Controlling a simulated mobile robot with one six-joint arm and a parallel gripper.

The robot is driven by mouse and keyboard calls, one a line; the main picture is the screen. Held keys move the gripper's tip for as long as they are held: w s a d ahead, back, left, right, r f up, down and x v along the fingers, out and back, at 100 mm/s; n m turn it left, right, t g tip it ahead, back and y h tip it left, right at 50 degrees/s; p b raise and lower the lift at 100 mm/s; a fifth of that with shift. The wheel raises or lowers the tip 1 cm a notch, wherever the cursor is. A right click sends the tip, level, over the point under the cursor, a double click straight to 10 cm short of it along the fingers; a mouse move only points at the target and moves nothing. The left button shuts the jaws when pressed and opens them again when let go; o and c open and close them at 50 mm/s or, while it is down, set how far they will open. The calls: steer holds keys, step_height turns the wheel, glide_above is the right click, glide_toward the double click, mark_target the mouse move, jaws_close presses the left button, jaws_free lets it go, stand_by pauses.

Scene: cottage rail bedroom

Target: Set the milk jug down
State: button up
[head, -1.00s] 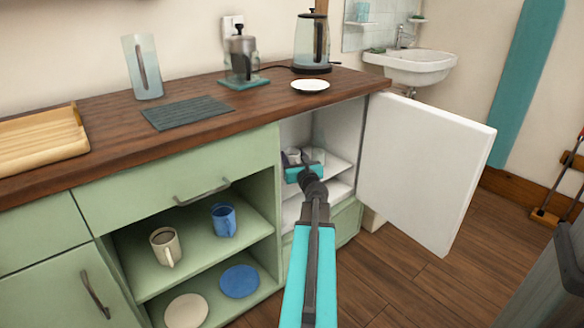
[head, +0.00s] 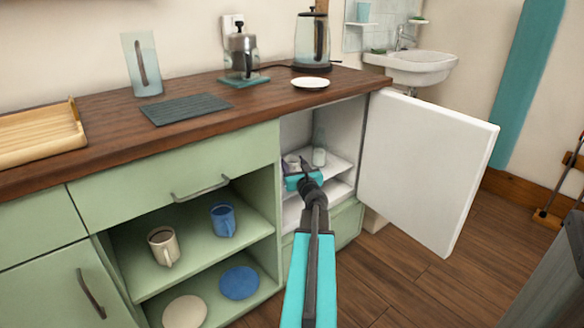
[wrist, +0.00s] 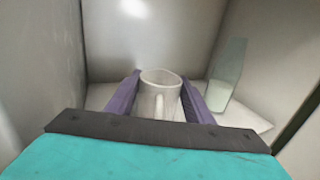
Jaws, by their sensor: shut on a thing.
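The milk jug, a small white vessel, shows between the fingers in the wrist view (wrist: 158,97), its handle toward the camera. It also shows small in the head view (head: 291,161). My gripper (wrist: 161,82) is shut on it, a purple finger along each side. In the head view my gripper (head: 300,172) reaches into the open white-lined compartment at the right end of the counter. The jug looks upright over the upper white shelf (head: 341,163). Whether its base touches the shelf is hidden.
A pale glass bottle (wrist: 226,74) stands right of the jug. Compartment walls are close around my gripper. The open white door (head: 430,170) juts out on the right. A cream mug (head: 162,246) and a blue mug (head: 223,220) stand in the green open cupboard at left.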

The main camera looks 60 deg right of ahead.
mark_target(295, 166)
steer(key=shift+f, duration=0.1)
stand_by(0.3)
steer(key=o, duration=1.3)
steer(key=shift+s+a+r, duration=0.1)
steer(key=shift+r, duration=0.1)
steer(key=shift+p+v, duration=0.8)
steer(key=shift+v, duration=2.25)
steer(key=p+v, duration=0.3)
steer(key=p, duration=0.3)
steer(key=shift+r+p, duration=0.1)
steer(key=shift+p, duration=0.3)
steer(key=p+v, duration=0.1)
steer(key=p, duration=0.4)
steer(key=shift+s+a, duration=0.25)
